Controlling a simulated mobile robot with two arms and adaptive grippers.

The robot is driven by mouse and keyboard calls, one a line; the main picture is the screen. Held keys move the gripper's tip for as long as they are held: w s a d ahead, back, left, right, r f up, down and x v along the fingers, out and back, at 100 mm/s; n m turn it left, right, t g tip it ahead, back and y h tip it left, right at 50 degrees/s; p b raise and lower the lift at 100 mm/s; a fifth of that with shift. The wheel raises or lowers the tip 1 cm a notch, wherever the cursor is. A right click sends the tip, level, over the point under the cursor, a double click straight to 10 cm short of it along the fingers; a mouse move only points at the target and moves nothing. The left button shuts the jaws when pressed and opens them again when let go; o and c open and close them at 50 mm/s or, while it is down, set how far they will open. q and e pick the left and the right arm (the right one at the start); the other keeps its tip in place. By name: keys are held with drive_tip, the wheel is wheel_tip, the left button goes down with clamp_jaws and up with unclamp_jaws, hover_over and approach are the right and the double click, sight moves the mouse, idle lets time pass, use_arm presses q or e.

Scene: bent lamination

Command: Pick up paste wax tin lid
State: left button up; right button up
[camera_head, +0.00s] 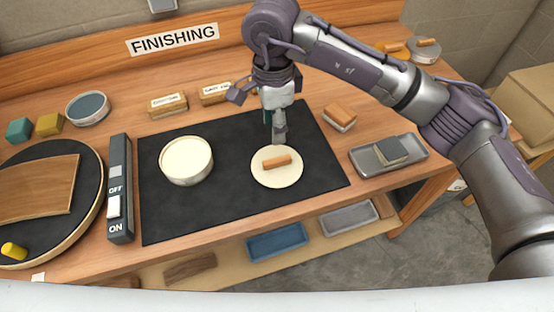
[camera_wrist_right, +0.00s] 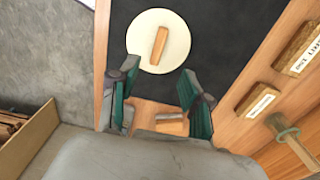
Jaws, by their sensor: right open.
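The paste wax tin lid (camera_head: 266,176) is a cream disc with a wooden bar handle (camera_head: 277,161) across its top. It lies flat on the black mat (camera_head: 222,217), and it also shows in the right wrist view (camera_wrist_right: 146,50). The round cream tin (camera_head: 186,160) stands to its left on the mat. My right gripper (camera_head: 279,137) points down just behind the lid's handle in the head view. In the right wrist view its fingers (camera_wrist_right: 160,98) are apart with nothing between them, and the lid lies beyond the tips. My left gripper is not in view.
A grey switch box (camera_head: 120,190) marked OFF and ON borders the mat's left side. A wood-topped block (camera_head: 340,116) and a grey tray (camera_head: 368,163) are at right. Labelled blocks (camera_head: 168,104) stand behind the mat. The mat around the lid is clear.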

drive_tip(key=p, duration=0.1)
hover_over(277, 159)
drive_tip(key=f, duration=0.6)
drive_tip(key=shift+s+a+f, duration=0.1)
drive_tip(key=shift+a+f, duration=0.15)
drive_tip(key=shift+f, duration=0.05)
drive_tip(key=f+p, duration=0.2)
drive_tip(key=f, duration=0.1)
drive_tip(key=f+p, duration=0.1)
drive_tip(key=shift+d+f, duration=0.3)
drive_tip(key=shift+f, duration=0.4)
clamp_jaws()
